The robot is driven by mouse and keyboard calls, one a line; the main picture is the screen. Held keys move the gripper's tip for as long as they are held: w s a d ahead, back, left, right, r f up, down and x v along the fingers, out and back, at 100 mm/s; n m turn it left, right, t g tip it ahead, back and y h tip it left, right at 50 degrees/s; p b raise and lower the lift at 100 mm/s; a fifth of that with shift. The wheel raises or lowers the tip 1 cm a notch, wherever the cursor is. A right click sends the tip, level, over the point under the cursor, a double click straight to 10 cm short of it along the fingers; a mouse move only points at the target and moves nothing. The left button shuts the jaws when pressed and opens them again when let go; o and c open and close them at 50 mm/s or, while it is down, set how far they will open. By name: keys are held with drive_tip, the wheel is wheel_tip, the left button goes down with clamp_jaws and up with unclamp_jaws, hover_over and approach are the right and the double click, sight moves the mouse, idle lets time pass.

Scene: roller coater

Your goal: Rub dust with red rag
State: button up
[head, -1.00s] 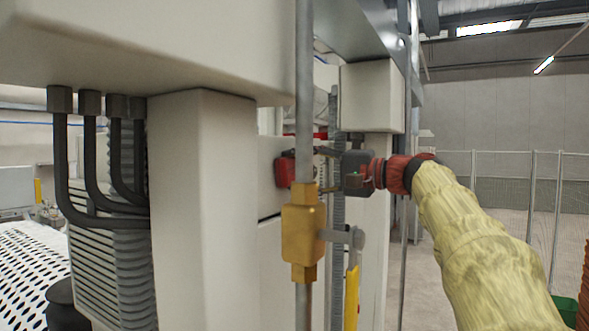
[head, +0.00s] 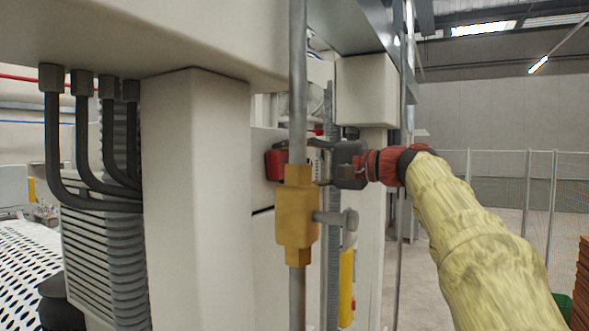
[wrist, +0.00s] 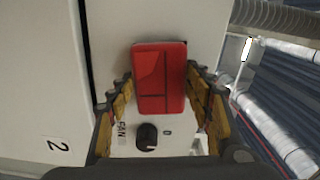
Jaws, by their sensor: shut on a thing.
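The red rag (wrist: 158,78) is a flat, folded red block between the fingers of my gripper (wrist: 160,90) in the wrist view. My gripper is shut on it. It is close to a pale machine panel (wrist: 150,20); I cannot tell whether it touches. In the head view the rag (head: 276,163) shows left of my gripper (head: 318,160), beside the panel, partly behind a vertical pipe. No dust can be made out in either view.
A dark knob (wrist: 147,137) labelled FAN is on the panel below the rag. A brass valve (head: 296,220) on the grey pipe (head: 298,80) stands in front of my gripper. A pale column (head: 195,200) is to the left. Open floor lies at right.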

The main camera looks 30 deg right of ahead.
sight(278, 164)
drive_tip(key=shift+s+a+b, duration=0.55)
drive_tip(key=shift+a, duration=0.3)
drive_tip(key=shift+s+a+b, duration=0.5)
drive_tip(key=shift+s+a, duration=0.05)
drive_tip(key=shift+a, duration=0.25)
drive_tip(key=b+v, duration=0.1)
drive_tip(key=v, duration=0.5)
drive_tip(key=shift+d, duration=0.1)
drive_tip(key=shift+b+v, duration=0.3)
drive_tip(key=shift+v, duration=1.15)
